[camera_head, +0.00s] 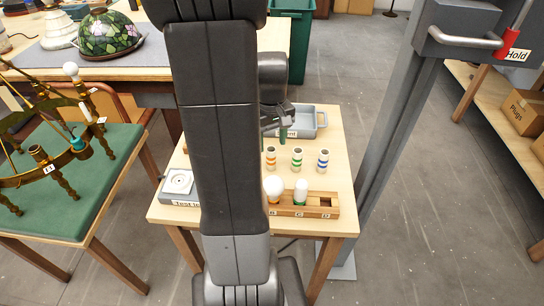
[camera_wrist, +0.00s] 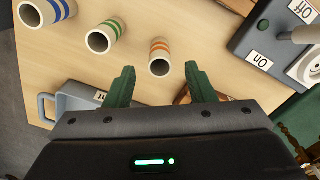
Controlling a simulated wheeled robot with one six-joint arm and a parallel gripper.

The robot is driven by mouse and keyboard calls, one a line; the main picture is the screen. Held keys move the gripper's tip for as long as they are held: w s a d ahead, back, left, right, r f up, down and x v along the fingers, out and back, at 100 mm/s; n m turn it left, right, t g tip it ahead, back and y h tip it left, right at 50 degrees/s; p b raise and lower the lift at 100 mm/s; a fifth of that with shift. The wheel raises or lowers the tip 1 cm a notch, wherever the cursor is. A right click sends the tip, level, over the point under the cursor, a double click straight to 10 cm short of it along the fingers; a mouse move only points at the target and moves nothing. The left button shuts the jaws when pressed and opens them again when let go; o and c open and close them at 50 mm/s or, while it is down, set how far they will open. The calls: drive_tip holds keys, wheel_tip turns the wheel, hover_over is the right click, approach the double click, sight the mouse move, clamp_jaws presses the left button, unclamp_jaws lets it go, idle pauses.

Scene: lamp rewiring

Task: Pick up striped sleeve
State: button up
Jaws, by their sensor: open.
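Three striped sleeves stand in a row on the small wooden table: an orange-striped sleeve (camera_head: 271,158), a green-striped sleeve (camera_head: 297,158) and a blue-striped sleeve (camera_head: 323,160). The wrist view shows the orange one (camera_wrist: 160,56) ahead of the gap between my fingertips, with the green one (camera_wrist: 104,37) and the blue one (camera_wrist: 43,11) off to the left. My gripper (camera_wrist: 160,72) is open and empty, its green fingers apart and touching no sleeve. In the head view my arm hides most of the gripper; a green finger shows behind the sleeves.
A grey tray (camera_head: 318,117) stands at the table's back. A wooden rack (camera_head: 325,207) with bulbs is at the front, and a test box (camera_head: 178,183) at the left. The wrist view shows a grey switch box (camera_wrist: 247,45) at right. A grey post (camera_head: 395,120) stands right of the table.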

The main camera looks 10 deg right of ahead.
sight(271, 158)
drive_tip(key=shift+w+f+p, duration=0.15)
drive_tip(key=shift+f+p, duration=0.15)
drive_tip(key=shift+f, duration=3.45)
drive_tip(key=shift+c, duration=0.4)
drive_tip(key=c, duration=1)
